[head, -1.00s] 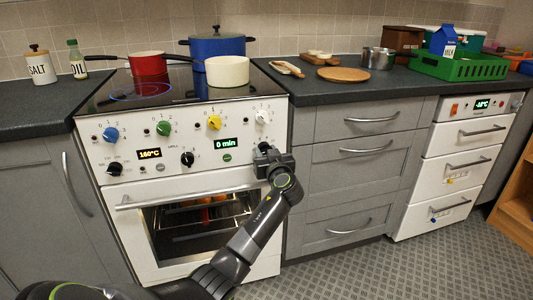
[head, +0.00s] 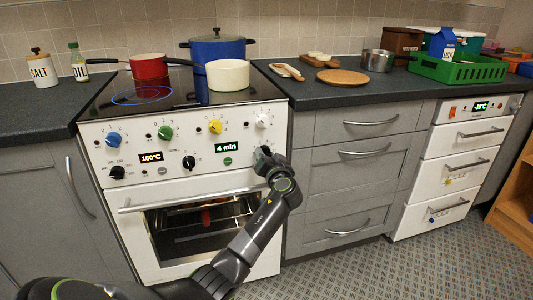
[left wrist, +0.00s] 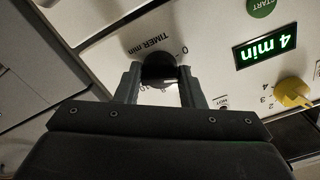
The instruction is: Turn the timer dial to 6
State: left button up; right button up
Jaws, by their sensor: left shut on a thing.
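The black timer dial (left wrist: 160,68) sits on the white oven panel, next to the printed words TIMER min, in the left wrist view. My left gripper (left wrist: 160,82) is shut on the dial, one finger on each side of it. In the head view my left gripper (head: 266,158) is at the panel's right end and hides the dial. The timer display (head: 227,148) reads 4 min in green; it also shows in the left wrist view (left wrist: 266,46). My right gripper is in neither view.
Blue (head: 113,139), green (head: 165,132), yellow (head: 215,127) and white (head: 262,121) knobs line the panel above. A green START button (head: 227,161) is below the display. The oven door handle (head: 190,196) runs below the panel. Pots stand on the hob.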

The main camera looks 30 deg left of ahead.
pick_arm(q)
jog(key=shift+m+p, duration=2.25)
jog(key=shift+m, duration=2.55)
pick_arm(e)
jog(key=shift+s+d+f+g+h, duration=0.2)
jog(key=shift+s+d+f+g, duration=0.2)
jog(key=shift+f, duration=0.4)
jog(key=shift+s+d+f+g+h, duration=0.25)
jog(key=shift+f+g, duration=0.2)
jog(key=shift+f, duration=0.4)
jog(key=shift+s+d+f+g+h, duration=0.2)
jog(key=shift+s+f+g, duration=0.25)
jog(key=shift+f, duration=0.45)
pick_arm(q)
jog(key=o, duration=1)
jog(key=shift+c, duration=0.2)
jog(key=shift+d, duration=0.1)
